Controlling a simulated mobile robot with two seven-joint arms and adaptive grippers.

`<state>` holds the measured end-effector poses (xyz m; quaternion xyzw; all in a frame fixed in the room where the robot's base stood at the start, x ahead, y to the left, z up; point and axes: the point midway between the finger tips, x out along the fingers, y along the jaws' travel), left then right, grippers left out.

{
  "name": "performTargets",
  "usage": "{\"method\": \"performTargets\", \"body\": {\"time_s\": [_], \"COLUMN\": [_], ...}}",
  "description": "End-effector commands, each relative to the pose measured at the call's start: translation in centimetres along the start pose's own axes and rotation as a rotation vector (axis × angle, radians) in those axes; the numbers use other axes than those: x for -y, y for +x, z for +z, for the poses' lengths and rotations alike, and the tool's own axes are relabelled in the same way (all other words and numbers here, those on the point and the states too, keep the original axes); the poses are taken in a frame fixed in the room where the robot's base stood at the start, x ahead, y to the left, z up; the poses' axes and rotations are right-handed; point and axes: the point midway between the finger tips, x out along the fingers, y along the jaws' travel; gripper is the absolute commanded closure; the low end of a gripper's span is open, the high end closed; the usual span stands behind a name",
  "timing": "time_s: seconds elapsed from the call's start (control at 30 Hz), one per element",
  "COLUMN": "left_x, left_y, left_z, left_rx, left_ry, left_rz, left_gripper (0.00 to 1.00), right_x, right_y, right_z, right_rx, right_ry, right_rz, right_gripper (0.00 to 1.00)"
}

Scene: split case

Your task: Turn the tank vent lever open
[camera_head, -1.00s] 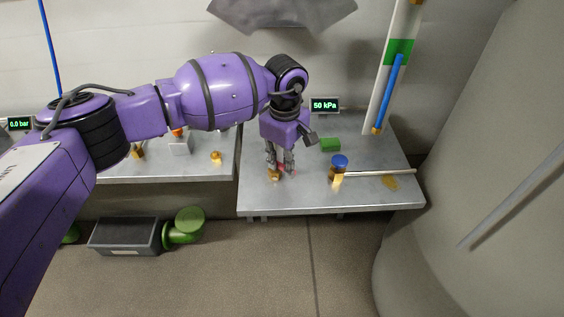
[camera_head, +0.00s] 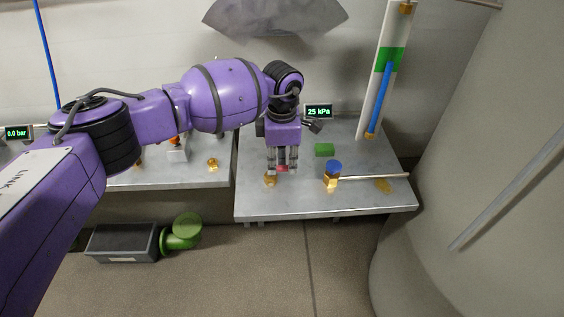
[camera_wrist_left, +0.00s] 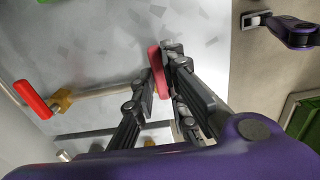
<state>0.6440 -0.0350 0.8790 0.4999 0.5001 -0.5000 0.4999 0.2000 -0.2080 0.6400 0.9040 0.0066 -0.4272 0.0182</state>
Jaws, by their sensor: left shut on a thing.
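My left gripper (camera_head: 284,169) points down over the right-hand bench and is shut on a red lever (camera_wrist_left: 157,75). In the left wrist view its two dark fingers (camera_wrist_left: 158,82) sit on either side of the lever. A bit of the red lever also shows between the fingertips in the head view. A brass fitting (camera_head: 270,181) stands just left of the fingertips on the bench. Most of the lever's joint to its valve is hidden by the fingers. A small display (camera_head: 318,112) behind reads 25 kPa. My right gripper is not seen in the head view.
A blue-capped brass valve (camera_head: 333,172) with a pale pipe stands right of the gripper. A green block (camera_head: 324,150) lies behind it. A sight tube (camera_head: 386,75) stands at the back right, beside a large grey tank (camera_head: 475,190). Another red handle (camera_wrist_left: 33,99) shows in the left wrist view.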

Motion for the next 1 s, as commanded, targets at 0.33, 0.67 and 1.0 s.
{"method": "performTargets", "body": {"time_s": [0.33, 0.67, 1.0], "left_x": [-0.16, -0.14, -0.11], "left_y": [-0.11, -0.10, -0.42], "left_z": [-0.04, -0.04, 0.00], "left_rx": [0.000, 0.000, 0.001], "left_ry": [-0.019, -0.018, -0.015], "left_rz": [0.002, 0.002, 0.002], "left_gripper": [1.00, 0.69, 0.69], "right_x": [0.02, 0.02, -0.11], "right_y": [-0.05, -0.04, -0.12], "right_z": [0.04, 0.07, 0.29], "right_rx": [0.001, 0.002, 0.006], "right_ry": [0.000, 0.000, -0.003], "right_rz": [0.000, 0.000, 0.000], "right_gripper": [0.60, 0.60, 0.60]}}
